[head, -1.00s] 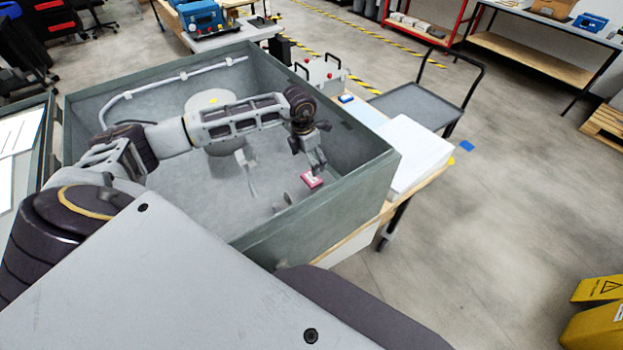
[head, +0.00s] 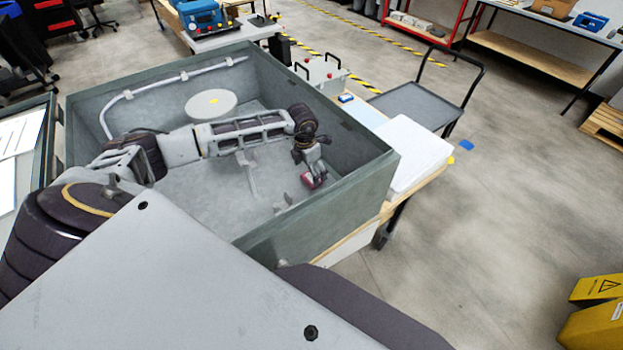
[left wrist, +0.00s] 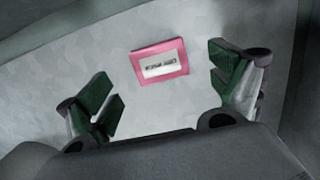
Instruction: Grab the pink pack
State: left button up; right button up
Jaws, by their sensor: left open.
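The pink pack (head: 313,181) lies on the floor of the large grey-green open box, near its right wall. In the left wrist view the pack (left wrist: 160,61) is a flat pink rectangle with a white printed label. My left gripper (head: 313,172) reaches down into the box, directly over the pack and partly covering it in the head view. In the left wrist view its two green-padded fingers (left wrist: 163,98) are wide apart, one on each side of the pack and a little short of it, with nothing between them. My right gripper is not in view.
The box's walls (head: 330,219) surround the arm, the right wall close to the gripper. Inside are a round pale disc (head: 211,103), a curved white tube (head: 152,87) and a small upright bracket (head: 247,172). A white stack (head: 418,150) lies on the bench to the right.

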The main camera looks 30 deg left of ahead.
aim_at(311, 177)
pick_arm(q)
jog(key=shift+w+d+f+p, duration=0.1)
jog(key=shift+w+f+p, duration=0.1)
jog(key=shift+f, duration=0.75)
jog(key=shift+w+f+p, duration=0.1)
jog(key=shift+f+p, duration=0.05)
jog(key=shift+f, duration=0.8)
jog(key=shift+c, duration=0.4)
jog(key=c, duration=1)
